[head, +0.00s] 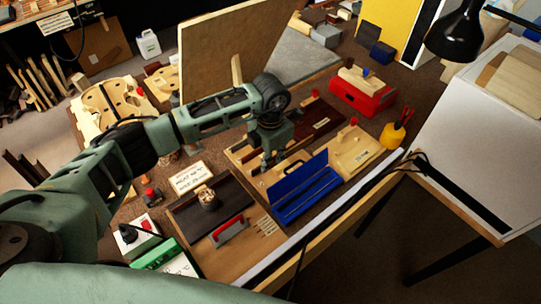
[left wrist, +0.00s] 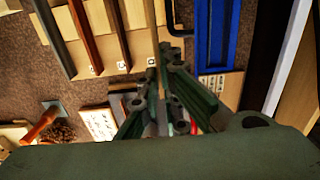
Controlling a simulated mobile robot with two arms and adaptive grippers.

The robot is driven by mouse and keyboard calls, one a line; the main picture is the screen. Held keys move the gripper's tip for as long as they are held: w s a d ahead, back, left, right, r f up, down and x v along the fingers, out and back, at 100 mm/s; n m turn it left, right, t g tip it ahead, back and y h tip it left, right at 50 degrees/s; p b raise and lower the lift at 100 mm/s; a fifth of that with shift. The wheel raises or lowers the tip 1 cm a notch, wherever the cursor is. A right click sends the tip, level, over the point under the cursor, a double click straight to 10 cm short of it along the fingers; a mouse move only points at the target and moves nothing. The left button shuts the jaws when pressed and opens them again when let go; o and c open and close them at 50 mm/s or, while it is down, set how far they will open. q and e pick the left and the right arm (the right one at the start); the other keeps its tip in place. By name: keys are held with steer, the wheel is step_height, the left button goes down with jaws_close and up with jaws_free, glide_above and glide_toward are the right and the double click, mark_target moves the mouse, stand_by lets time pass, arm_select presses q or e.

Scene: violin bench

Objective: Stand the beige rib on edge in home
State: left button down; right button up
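My left gripper (head: 266,164) points down over a pale wooden rack (head: 243,157) beside the blue case. In the left wrist view the fingertips (left wrist: 160,65) are close together beside a narrow beige strip (left wrist: 150,22), which looks like the beige rib. Whether they grip or only flank it I cannot tell. The gripper hides most of the rack in the head view. My right gripper is out of view.
An open blue case (head: 300,192) stands close to the right of the gripper. A tall wooden panel (head: 228,55) rises behind my arm. A dark board (head: 190,208), a lettered card (head: 190,177) and a red toolbox (head: 360,95) stand nearby. The bench's front edge (head: 330,222) is close.

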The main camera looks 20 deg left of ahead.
mark_target(270, 168)
arm_select(q)
steer(key=shift+f, duration=0.5)
steer(key=shift+f+b, duration=1.25)
steer(key=shift+f, duration=0.4)
step_height(270, 168, down, 3)
steer(key=shift+r+b, duration=0.2)
steer(key=shift+b, duration=0.75)
steer(key=shift+f+b, duration=1.05)
steer(key=shift+f, duration=0.15)
